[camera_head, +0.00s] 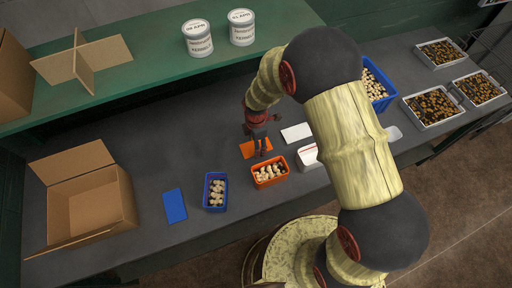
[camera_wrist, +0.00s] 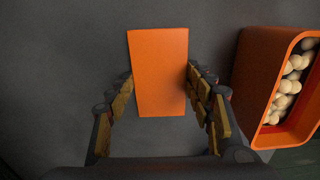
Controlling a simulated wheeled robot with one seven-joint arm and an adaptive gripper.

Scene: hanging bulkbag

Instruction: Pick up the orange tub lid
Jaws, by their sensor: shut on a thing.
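The orange tub lid (camera_head: 248,149) is a flat orange rectangle on the grey bench top. In the wrist view the orange lid (camera_wrist: 159,65) lies between the two fingers of my gripper (camera_wrist: 160,85), with a finger at each long side. In the head view my gripper (camera_head: 260,150) points down at the lid and hides part of it. The gripper is shut on the lid. I cannot tell whether the lid is lifted off the bench. The orange tub (camera_head: 271,182), filled with pale pieces, stands just in front; it also shows at the right of the wrist view (camera_wrist: 250,80).
A blue tub (camera_head: 208,205) and a blue lid (camera_head: 175,206) lie to the left, beside an open cardboard box (camera_head: 90,205). A white lid (camera_head: 296,133) and a white tub (camera_head: 307,160) are close on the right. A green shelf (camera_head: 150,65) runs behind.

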